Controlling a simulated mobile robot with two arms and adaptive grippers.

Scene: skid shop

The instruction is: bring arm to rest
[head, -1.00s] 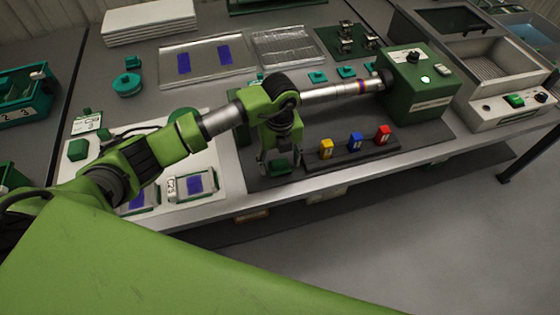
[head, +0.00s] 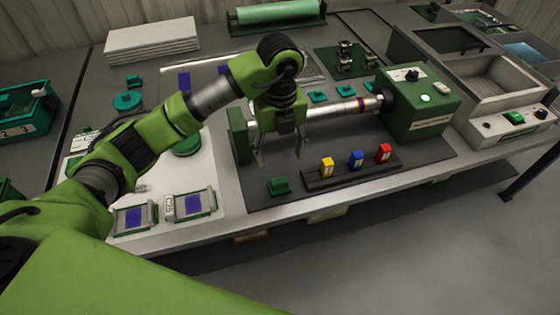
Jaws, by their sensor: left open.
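My left arm reaches in from the left, over the workbench. Its gripper (head: 279,153) points down over the dark mat (head: 420,150), in front of the metal shaft of the green machine. Its two fingers are apart with nothing between them. A small green block (head: 279,186) lies on the mat just below and in front of the gripper, apart from it. My right gripper is not in view.
The green machine (head: 425,118) with its metal shaft (head: 335,108) stands behind the gripper. A dark rack (head: 350,173) holds yellow, blue and red pieces to the right. Framed blue plates (head: 194,205) lie on the white board at left. Open floor lies in front.

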